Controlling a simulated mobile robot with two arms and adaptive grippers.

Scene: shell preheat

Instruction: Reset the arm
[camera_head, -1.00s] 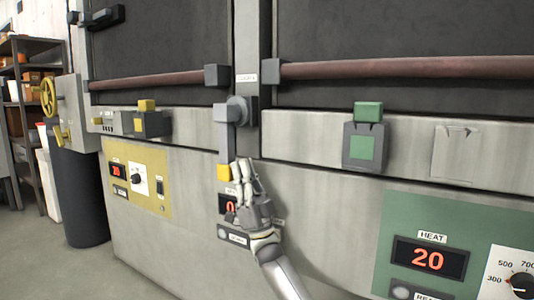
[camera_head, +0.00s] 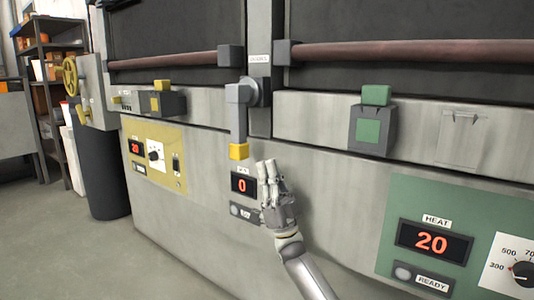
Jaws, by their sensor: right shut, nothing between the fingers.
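My right gripper (camera_head: 267,170) is shut and empty in the head view, in front of the furnace's lower face. Its fingertips point up, just right of and below the yellow tip (camera_head: 238,151) of a grey lever (camera_head: 238,115), with a small gap between them. The lever hangs straight down from a pivot on the post between the two doors. A small display (camera_head: 243,185) reading 0 sits left of the fingers. My left gripper is not in the view.
A yellow panel (camera_head: 170,165) reading 20 is at left, and a green HEAT panel (camera_head: 400,210) reading 20 is at lower right. Red-brown door bars (camera_head: 410,52) run above. Open floor (camera_head: 60,240) and shelves (camera_head: 50,70) lie at left.

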